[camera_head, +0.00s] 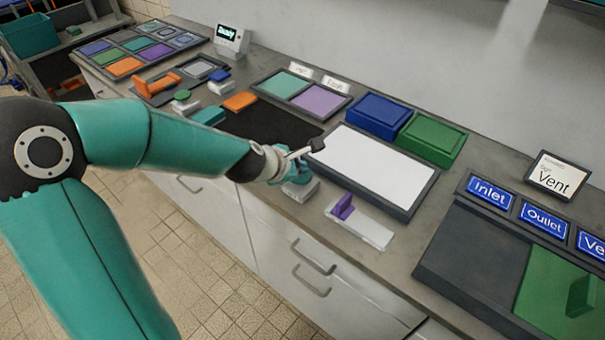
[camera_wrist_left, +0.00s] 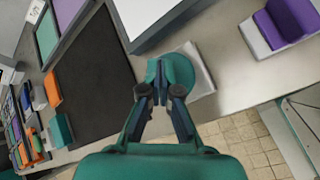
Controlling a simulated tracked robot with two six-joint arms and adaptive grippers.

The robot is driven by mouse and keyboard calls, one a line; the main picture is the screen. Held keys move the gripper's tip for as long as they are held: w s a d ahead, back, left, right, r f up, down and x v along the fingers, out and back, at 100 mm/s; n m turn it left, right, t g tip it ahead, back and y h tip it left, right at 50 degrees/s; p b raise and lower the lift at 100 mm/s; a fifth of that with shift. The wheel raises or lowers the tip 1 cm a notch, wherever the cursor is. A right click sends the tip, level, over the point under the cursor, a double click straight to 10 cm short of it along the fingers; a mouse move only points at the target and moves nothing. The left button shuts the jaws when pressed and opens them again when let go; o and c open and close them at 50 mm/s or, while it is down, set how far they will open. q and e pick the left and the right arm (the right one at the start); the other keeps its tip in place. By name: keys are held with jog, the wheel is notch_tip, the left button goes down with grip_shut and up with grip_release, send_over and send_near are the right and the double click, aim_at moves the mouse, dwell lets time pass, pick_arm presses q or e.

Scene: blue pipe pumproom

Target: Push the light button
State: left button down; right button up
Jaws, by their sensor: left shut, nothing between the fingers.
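A round teal button (camera_wrist_left: 180,70) on a pale grey base (camera_wrist_left: 204,82) sits on the counter by the near-left corner of a white panel with a dark frame (camera_head: 375,168). In the head view the button (camera_head: 298,187) is partly hidden by my left gripper (camera_head: 279,173). The left gripper is shut and empty. In the wrist view its fingertips (camera_wrist_left: 158,74) overlap the button's left side. I cannot tell whether they touch it or whether it is pressed down. My right gripper is not in view.
A purple switch (camera_head: 343,207) on a pale base stands right of the button. A dark mat (camera_head: 272,131) lies to the left. Blue (camera_head: 380,115) and green (camera_head: 433,140) boxes stand behind the white panel. A dark tray (camera_head: 470,262) with labels lies at right.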

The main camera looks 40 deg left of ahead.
pick_arm(q)
jog(key=shift+f+b, duration=0.3)
jog(key=shift+f, duration=0.1)
dwell(0.5)
jog(key=shift+r, duration=0.1)
jog(key=shift+r+p, duration=0.7)
jog(key=shift+p, duration=0.1)
notch_tip(320, 180, up, 6)
jog(key=p, duration=0.6)
jog(key=shift+f, duration=0.1)
dwell(0.4)
